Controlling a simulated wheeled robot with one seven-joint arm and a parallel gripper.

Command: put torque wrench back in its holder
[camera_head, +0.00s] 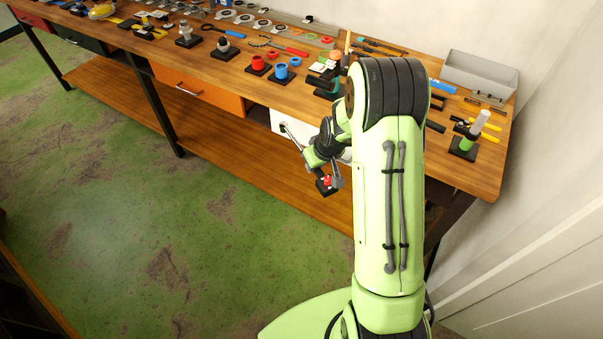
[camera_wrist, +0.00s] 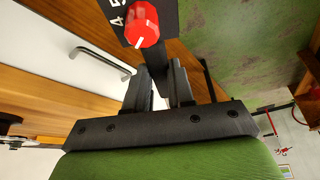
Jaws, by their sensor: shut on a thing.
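My gripper (camera_head: 328,170) is in front of the bench, lower than its top, beside the white drawer. In the wrist view my gripper (camera_wrist: 162,80) is shut on a black tool with a red knob (camera_wrist: 142,24) and the white digits 4 and 5, which looks like the torque wrench. The torque wrench's black and red end (camera_head: 327,185) also shows in the head view, just below the fingers. I cannot tell which thing on the bench is its holder. My arm hides part of the bench top's right side.
The wooden bench (camera_head: 215,57) carries many tools and stands. A white drawer (camera_head: 291,124) with a metal handle and an orange drawer (camera_head: 195,88) are under its top. A grey bin (camera_head: 480,75) stands at the right end. The green floor (camera_head: 190,215) in front is clear.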

